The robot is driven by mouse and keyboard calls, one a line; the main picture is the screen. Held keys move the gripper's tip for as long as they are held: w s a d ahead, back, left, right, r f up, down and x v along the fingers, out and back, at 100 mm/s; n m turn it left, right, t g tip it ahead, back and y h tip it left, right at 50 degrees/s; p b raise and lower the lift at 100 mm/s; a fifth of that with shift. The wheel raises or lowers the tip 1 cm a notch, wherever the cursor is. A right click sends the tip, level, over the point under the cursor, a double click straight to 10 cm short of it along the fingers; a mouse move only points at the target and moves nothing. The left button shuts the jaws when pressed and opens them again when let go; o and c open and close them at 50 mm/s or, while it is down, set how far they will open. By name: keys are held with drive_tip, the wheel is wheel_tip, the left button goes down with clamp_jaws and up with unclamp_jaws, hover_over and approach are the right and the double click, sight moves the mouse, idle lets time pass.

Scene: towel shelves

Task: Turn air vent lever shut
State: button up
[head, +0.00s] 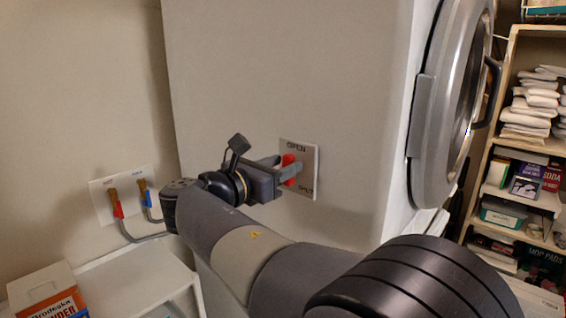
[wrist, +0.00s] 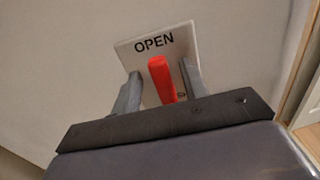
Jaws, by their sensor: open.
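The red air vent lever (wrist: 162,78) sits on a pale plate (wrist: 183,42) on the side wall of the big white machine. The plate reads OPEN at the top, and the head view shows SHUT at its bottom. The lever (head: 289,166) points up toward OPEN, slightly tilted. My gripper (wrist: 160,88) is open, with one finger on each side of the lever and a gap showing on both sides in the wrist view. In the head view my gripper (head: 286,168) reaches the plate (head: 311,160) and partly covers the lever and lettering.
The round machine door (head: 455,105) is on the right. Shelves (head: 518,60) with folded towels and boxes stand beyond it. At the left are wall taps with hoses (head: 117,208) and a white shelf (head: 130,285) with an orange-and-white box (head: 48,295). The machine's side around the plate is clear.

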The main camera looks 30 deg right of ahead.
drive_tip(key=shift+w+d, duration=0.15)
drive_tip(key=shift+d, duration=0.25)
clamp_jaws()
